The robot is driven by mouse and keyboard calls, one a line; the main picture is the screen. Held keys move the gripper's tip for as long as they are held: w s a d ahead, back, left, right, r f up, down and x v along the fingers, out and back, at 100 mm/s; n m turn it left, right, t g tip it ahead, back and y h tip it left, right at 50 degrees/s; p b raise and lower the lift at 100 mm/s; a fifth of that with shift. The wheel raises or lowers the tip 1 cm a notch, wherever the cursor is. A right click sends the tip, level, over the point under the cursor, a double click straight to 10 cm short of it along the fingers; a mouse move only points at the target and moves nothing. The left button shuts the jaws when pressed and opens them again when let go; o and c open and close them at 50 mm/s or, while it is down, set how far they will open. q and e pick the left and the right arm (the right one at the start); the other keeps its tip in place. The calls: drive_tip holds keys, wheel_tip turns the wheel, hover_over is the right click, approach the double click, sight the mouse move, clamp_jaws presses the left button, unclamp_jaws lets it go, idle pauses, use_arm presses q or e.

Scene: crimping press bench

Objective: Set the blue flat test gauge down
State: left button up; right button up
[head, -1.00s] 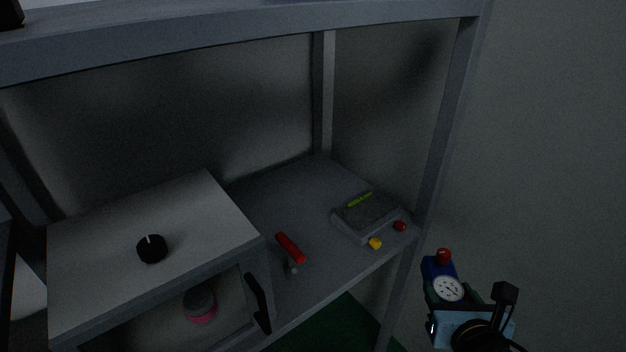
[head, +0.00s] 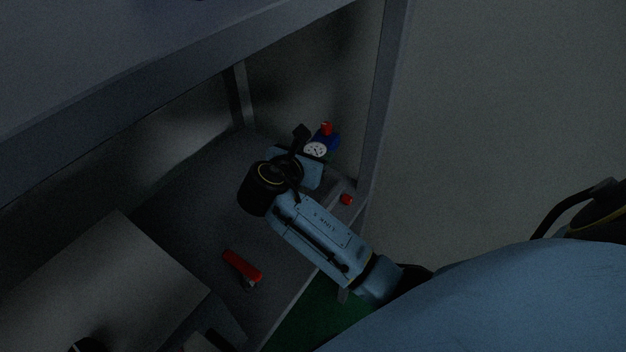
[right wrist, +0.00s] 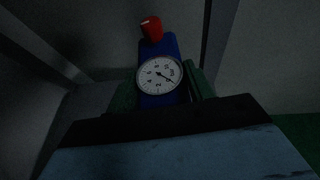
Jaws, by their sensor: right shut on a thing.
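The blue flat test gauge (head: 326,142) has a round white dial and a red knob on top. It also shows in the right wrist view (right wrist: 160,78), with the dial facing the camera. My right gripper (head: 312,158) is shut on the gauge and holds it over the back right part of the shelf. Green finger pads (right wrist: 193,84) show beside the gauge in the right wrist view. My gripper and arm hide the gauge's lower part, so I cannot tell whether it touches anything below. My left gripper is not in view.
A red-handled tool (head: 242,265) lies on the shelf (head: 200,215). A red button (head: 346,199) shows right of my arm, on the unit it mostly hides. A grey cabinet (head: 110,275) stands at left. A rack post (head: 385,95) rises close right of the gauge.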

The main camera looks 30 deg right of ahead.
drive_tip(key=shift+a+r+m+g+h, duration=0.2)
drive_tip(key=shift+r+m+g+h, duration=0.1)
drive_tip(key=shift+r+m+g, duration=0.2)
drive_tip(key=shift+s+f, duration=0.1)
drive_tip(key=shift+f, duration=0.1)
wheel_tip(320, 180, down, 10)
drive_tip(key=shift+r+b, duration=0.15)
drive_tip(key=shift+b, duration=0.65)
drive_tip(key=shift+g, duration=0.3)
drive_tip(key=o, duration=1.1)
drive_tip(key=shift+a, duration=0.1)
drive_tip(key=shift+o, duration=0.2)
